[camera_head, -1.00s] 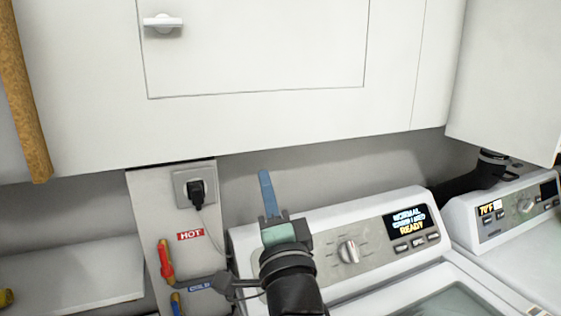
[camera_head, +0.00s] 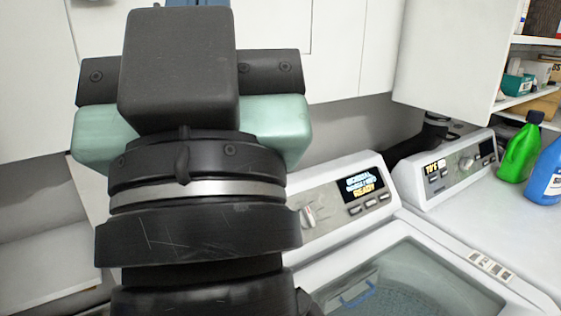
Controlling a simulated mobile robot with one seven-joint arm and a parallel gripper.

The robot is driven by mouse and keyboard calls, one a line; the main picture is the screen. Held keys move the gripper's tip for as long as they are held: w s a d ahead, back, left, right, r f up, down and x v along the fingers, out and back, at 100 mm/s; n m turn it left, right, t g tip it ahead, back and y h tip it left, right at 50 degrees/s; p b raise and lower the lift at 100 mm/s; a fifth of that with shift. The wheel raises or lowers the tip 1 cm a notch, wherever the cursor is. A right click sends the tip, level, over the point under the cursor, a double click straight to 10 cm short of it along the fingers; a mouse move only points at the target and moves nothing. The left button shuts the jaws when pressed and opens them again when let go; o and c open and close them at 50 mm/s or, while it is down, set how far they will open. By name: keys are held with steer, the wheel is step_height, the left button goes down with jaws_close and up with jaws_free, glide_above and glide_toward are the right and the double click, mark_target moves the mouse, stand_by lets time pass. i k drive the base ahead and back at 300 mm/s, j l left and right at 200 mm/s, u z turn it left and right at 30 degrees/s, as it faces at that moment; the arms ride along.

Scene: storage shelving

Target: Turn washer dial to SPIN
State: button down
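The washer (camera_head: 420,258) stands at the lower middle, its panel facing me. Its round dial (camera_head: 309,216) shows just right of my arm; too small to read its setting. The washer display (camera_head: 361,189) shows "NORMAL" on top and "READY" at the bottom. My gripper (camera_head: 196,4) is large in the foreground, left of the dial and apart from it in the picture. Only a bit of its blue finger part shows at the top edge; the fingertips are out of frame. My wrist and gripper body hide the left part of the washer panel.
A second machine (camera_head: 455,166) with its own dial and display stands at the right. A green bottle (camera_head: 520,150) and a blue bottle (camera_head: 546,172) stand beside it. A white cabinet (camera_head: 350,50) hangs above. Shelves with goods are at the upper right.

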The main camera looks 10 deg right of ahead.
mark_target(307, 216)
steer(key=k+l, duration=0.15)
steer(key=l, duration=0.25)
steer(key=k+l, duration=0.15)
steer(key=l, duration=0.2)
steer(key=k+l, duration=0.1)
steer(key=l, duration=0.3)
steer(key=k+l+u, duration=0.1)
steer(key=l, duration=0.25)
steer(key=i+l, duration=0.2)
steer(key=l, duration=0.15)
steer(key=i+l, duration=0.15)
steer(key=l, duration=0.15)
steer(key=i+l+u, duration=0.1)
steer(key=l, duration=0.25)
steer(key=i+l, duration=0.45)
steer(key=l, duration=0.25)
steer(key=i, duration=0.15)
steer(key=u, duration=0.05)
